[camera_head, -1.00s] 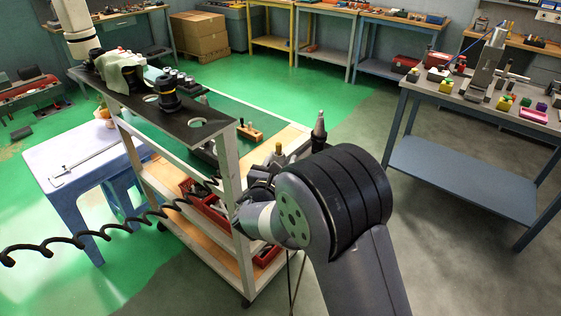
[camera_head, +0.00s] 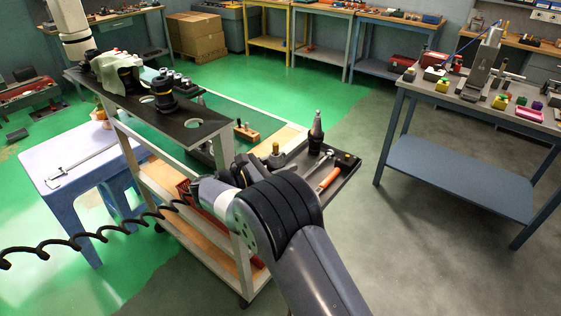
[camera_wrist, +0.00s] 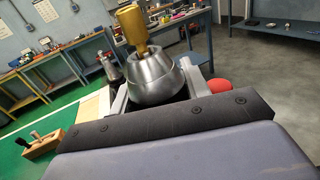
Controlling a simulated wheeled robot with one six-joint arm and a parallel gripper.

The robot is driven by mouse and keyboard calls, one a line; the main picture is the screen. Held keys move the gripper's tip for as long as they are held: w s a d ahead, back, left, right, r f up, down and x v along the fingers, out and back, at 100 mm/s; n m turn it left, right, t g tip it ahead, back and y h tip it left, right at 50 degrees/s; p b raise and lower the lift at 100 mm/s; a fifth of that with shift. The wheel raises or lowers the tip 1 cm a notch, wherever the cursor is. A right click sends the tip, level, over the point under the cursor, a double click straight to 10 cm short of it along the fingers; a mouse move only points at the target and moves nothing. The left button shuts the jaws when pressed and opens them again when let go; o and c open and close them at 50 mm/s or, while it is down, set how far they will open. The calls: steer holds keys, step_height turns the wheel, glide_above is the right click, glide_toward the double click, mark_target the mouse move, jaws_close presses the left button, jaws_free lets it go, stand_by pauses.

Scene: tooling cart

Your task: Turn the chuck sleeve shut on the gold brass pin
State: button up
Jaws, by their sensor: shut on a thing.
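In the wrist view the silver chuck sleeve (camera_wrist: 158,82) stands between the two grey fingers of my gripper (camera_wrist: 157,92). My gripper is shut on the sleeve, with one finger on each side. The gold brass pin (camera_wrist: 130,24) sticks up out of the sleeve's mouth and leans left in that picture. In the head view only the pin's gold top (camera_head: 275,149) shows clearly above my arm. My arm hides the fingers and most of the sleeve there. The sleeve's lower part is hidden in the wrist view.
A dark tray (camera_head: 345,168) on the cart's right side holds a wrench and an orange-handled tool (camera_head: 328,178). A tapered grey tool holder (camera_head: 316,132) stands close to the pin. A wooden block (camera_head: 246,132) lies behind. The cart's black top shelf (camera_head: 105,87) is to the left.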

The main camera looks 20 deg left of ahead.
steer(key=shift+d+m+g+h, duration=0.1)
steer(key=shift+m+g+h, duration=0.6)
steer(key=shift+g, duration=0.4)
steer(key=o, duration=1)
steer(key=shift+s, duration=0.1)
steer(key=b+v, duration=0.1)
steer(key=v, duration=0.9)
steer(key=shift+s+a+f, duration=0.15)
steer(key=shift+s+a, duration=0.05)
steer(key=shift+a, duration=0.15)
